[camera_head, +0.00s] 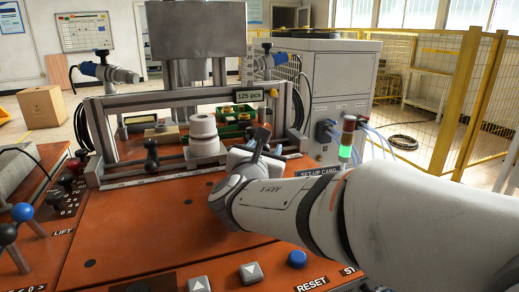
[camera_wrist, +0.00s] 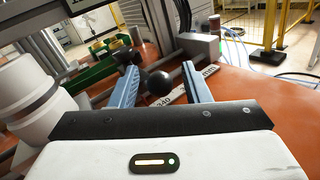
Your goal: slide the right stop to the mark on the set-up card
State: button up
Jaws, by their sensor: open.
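My gripper (camera_wrist: 158,68) is open, its two blue fingers spread on either side of a black ball knob (camera_wrist: 158,82). The knob appears to belong to the right stop; I cannot tell whether a finger touches it. A pale scale strip (camera_wrist: 168,100) with printed numbers runs below the knob. In the head view my gripper (camera_head: 266,145) is over the right part of the rail and largely hides the right stop. The left stop (camera_head: 151,157) stands upright with its black knob. The set-up card label (camera_head: 318,172) shows above my arm; the card's mark cannot be made out.
A white stacked cylinder (camera_head: 203,135) stands left of my gripper, close to it in the wrist view (camera_wrist: 32,95). Green bins (camera_head: 232,114) lie behind the rail. A stack light (camera_head: 346,138) glows green at the right. The orange panel (camera_head: 150,225) in front is mostly clear.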

jog(key=shift+p+v, duration=0.85)
jog(key=shift+v, duration=3.05)
